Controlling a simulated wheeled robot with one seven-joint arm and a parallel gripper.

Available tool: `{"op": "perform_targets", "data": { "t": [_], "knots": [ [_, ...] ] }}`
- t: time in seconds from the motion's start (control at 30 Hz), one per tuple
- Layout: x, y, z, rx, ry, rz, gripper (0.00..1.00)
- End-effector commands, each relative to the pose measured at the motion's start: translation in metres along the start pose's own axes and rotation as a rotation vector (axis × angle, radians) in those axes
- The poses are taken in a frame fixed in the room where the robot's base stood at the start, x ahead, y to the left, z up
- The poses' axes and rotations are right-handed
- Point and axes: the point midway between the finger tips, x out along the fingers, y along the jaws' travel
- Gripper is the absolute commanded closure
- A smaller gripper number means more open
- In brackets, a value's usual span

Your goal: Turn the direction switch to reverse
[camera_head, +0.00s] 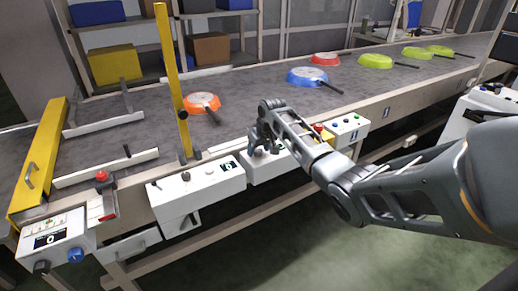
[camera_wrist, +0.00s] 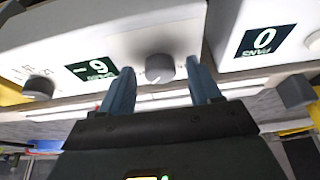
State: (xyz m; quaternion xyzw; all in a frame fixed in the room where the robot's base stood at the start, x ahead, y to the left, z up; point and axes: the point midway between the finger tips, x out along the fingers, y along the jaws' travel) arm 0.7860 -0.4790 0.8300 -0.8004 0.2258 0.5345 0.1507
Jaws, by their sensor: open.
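In the wrist view a round grey knob (camera_wrist: 159,68) sits on a white panel. It shows between the two blue-grey fingers of my gripper (camera_wrist: 162,84), which are spread apart; whether they touch it I cannot tell. A second dark knob (camera_wrist: 38,87) is on the same panel to the left. No label is readable, so I cannot tell which knob is the direction switch. In the head view my gripper (camera_head: 262,138) is at a white control box (camera_head: 262,174) on the conveyor's front edge and hides part of its top.
A white box (camera_head: 190,190) stands left of my gripper, with a yellow post (camera_head: 171,80) behind. The conveyor belt (camera_head: 250,105) carries orange (camera_head: 202,102), blue (camera_head: 307,76), red and green pans. A red button (camera_head: 102,175) is further left.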

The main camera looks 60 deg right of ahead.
Motion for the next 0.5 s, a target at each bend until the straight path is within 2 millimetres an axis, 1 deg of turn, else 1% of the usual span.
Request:
{"op": "perform_targets", "data": {
  "t": [0.13,0.5],
  "knots": [
    [-0.0001,-0.0001,0.0001,0.000,0.000,0.000,0.38],
    [-0.0001,0.0001,0.0003,0.000,-0.001,0.000,0.74]
  ]
}}
